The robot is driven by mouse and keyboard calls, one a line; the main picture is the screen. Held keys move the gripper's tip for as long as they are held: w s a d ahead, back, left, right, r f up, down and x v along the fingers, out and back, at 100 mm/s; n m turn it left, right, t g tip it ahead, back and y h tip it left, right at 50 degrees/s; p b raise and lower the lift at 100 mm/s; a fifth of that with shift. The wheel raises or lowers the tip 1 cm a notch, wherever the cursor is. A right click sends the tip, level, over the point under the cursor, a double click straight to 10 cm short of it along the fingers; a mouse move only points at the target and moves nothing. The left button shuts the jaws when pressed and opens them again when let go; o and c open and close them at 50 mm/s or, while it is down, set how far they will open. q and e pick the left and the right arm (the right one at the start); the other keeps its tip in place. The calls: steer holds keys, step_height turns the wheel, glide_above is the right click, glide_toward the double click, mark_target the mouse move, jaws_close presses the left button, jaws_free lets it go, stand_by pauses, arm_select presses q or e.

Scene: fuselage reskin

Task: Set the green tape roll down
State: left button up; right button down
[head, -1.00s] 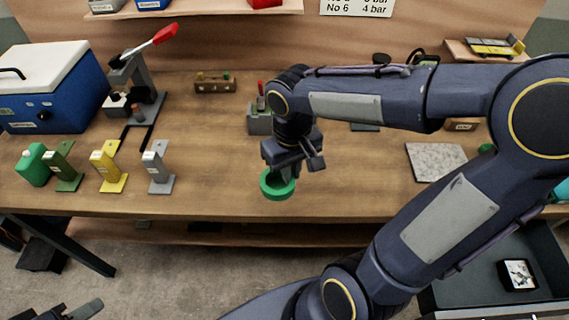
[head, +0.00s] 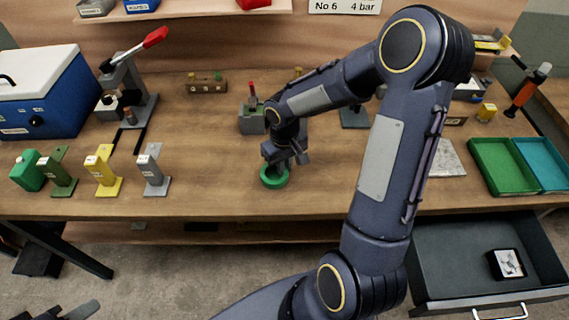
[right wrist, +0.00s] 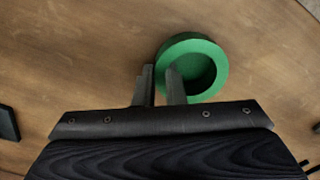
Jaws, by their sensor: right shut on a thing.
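The green tape roll (head: 274,181) is a short, thick ring, level, at or just above the wooden bench top near its front edge. I cannot tell for sure whether it touches the wood. My right gripper (head: 283,163) reaches down to it from behind and is shut on its wall. In the right wrist view one finger goes inside the green tape roll (right wrist: 208,88) and the other is outside; the right gripper (right wrist: 160,80) hides part of the near wall. Part of my left gripper (head: 72,312) shows at the bottom left, away from the bench; its jaws are unclear.
Green, yellow and grey tape stands (head: 152,172) are left of the roll. A grey block with a red-topped item (head: 252,121) stands behind it. A grey slab (head: 447,160), a green tray (head: 503,167) and an open drawer (head: 470,255) are right. Wood around the roll is clear.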

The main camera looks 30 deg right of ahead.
steer(key=shift+f, duration=0.2)
steer(key=c, duration=1.5)
jaws_free()
steer(key=shift+r, duration=0.15)
